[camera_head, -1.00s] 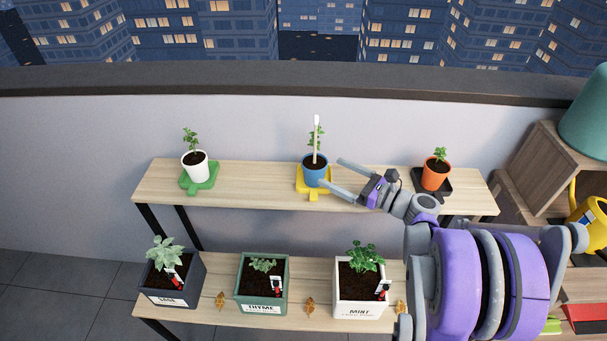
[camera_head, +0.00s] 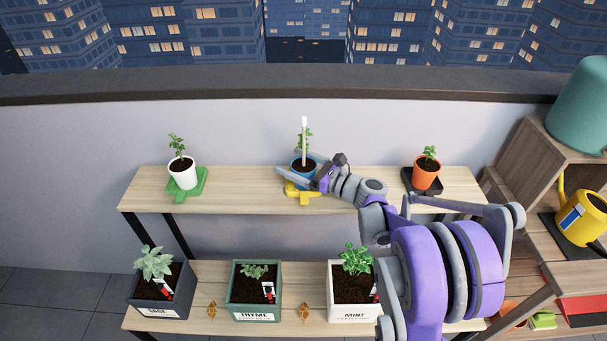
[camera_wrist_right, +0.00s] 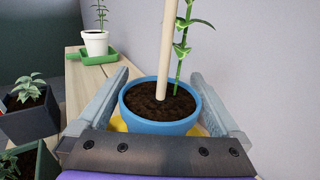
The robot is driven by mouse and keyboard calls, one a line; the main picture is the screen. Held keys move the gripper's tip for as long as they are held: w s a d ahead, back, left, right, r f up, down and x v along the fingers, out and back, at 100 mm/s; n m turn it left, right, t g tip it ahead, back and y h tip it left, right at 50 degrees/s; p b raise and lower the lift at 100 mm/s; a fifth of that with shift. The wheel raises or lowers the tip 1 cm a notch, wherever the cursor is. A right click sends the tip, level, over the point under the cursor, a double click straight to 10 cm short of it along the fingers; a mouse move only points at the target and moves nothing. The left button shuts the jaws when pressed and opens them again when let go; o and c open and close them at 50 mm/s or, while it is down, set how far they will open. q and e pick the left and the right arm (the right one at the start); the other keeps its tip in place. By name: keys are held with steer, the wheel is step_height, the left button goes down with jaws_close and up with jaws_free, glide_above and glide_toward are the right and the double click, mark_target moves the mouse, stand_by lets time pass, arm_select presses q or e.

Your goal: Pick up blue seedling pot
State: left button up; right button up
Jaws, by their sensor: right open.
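The blue seedling pot (camera_head: 297,170) stands upright on a yellow saucer (camera_head: 297,191) on the upper shelf, with dark soil, a green seedling and a pale stake in it. My right gripper (camera_head: 294,163) comes in from the right with its fingers on either side of the pot. In the right wrist view the blue pot (camera_wrist_right: 160,126) sits between the two open fingers of the right gripper (camera_wrist_right: 162,96), and the yellow saucer (camera_wrist_right: 118,124) shows below. I cannot tell whether a finger touches the pot. The left gripper is not in view.
A white pot (camera_head: 183,175) on a green saucer (camera_head: 188,190) stands left; an orange pot (camera_head: 426,173) stands right, beyond my forearm. Planters of sage (camera_head: 158,302), thyme (camera_head: 257,302) and mint (camera_head: 350,302) stand on the lower shelf. Upper shelf room is free between white and blue pots.

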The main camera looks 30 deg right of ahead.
steer(key=c, duration=1.3)
